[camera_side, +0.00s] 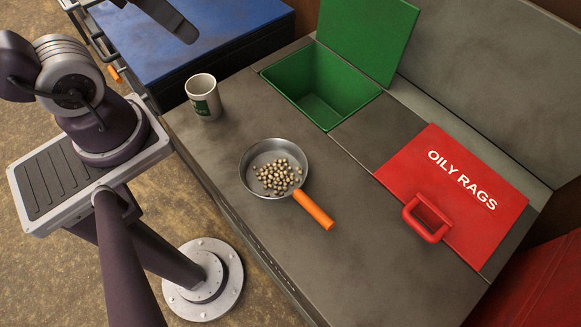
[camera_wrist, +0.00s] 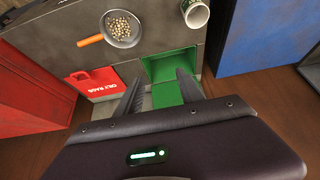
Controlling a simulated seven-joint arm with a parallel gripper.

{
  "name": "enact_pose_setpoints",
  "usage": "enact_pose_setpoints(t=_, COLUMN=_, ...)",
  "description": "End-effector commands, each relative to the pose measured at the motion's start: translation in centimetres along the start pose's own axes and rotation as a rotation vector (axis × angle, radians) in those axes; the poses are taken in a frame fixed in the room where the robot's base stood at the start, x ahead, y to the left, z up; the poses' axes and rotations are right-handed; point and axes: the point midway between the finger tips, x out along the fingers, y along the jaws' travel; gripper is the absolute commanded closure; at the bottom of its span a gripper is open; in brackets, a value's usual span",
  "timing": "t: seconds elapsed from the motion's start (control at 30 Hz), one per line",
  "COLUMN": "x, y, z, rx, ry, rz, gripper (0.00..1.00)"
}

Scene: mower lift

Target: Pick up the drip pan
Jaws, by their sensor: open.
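The drip pan is a round grey metal pan (camera_side: 258,160) with an orange handle, standing on the grey bench top. Several small beige pellets lie in it, and the handle points to the lower right. In the wrist view the pan (camera_wrist: 131,38) is near the top, with its handle toward the left. My gripper (camera_wrist: 159,76) is open and empty. Its two dark fingers point toward the green bin, well apart from the pan. I cannot make out the fingers in the side view.
A white cup (camera_side: 203,97) with a green label stands left of the pan. An open green bin (camera_side: 322,108) is sunk in the bench behind it. A red "OILY RAGS" lid (camera_side: 450,185) with a handle lies to the right. A blue box (camera_side: 185,45) stands at the back left.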

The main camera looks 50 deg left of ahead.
Motion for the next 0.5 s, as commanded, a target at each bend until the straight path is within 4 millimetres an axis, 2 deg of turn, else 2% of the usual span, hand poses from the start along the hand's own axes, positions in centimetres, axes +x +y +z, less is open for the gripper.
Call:
enact_pose_setpoints(t=0.17, x=0.6, y=0.5, z=-0.9, rx=0.078, ry=-0.038, rz=0.009, gripper=0.55)
enact_pose_setpoints(t=0.27, x=2.8, y=2.5, z=-2.9, rx=0.304, ry=-0.136, rz=0.045, gripper=0.55)
enact_pose_setpoints(t=0.4, x=8.5, y=7.8, z=-4.9, rx=0.732, ry=-0.289, rz=0.154, gripper=0.55)
enact_pose_setpoints(t=0.5, x=13.4, y=12.4, z=-4.0, rx=1.021, ry=-0.385, rz=0.264, gripper=0.55)
